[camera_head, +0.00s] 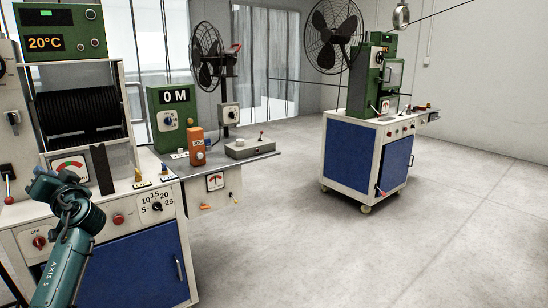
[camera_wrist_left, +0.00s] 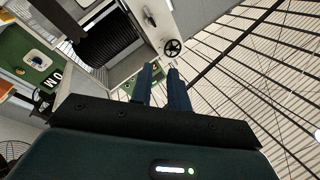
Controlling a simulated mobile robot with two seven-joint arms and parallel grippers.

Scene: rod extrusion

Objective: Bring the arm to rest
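My left arm, teal and marked AXIS 5, rises from the lower left of the head view. Its left gripper (camera_head: 58,185) is in front of the white and blue machine cabinet (camera_head: 140,265); whether it touches the cabinet cannot be told. In the left wrist view, the two dark blue fingers of the left gripper (camera_wrist_left: 161,72) stand a little apart with nothing between them. They point up towards the white machine side with a black handwheel (camera_wrist_left: 172,47). My right gripper shows in neither view.
A green 20°C box (camera_head: 60,32) sits above a black coil (camera_head: 78,108) at left. A side table (camera_head: 235,160) holds an orange meter (camera_head: 196,146). A second wheeled cabinet (camera_head: 350,155) stands further back. The floor (camera_head: 400,240) at right is clear.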

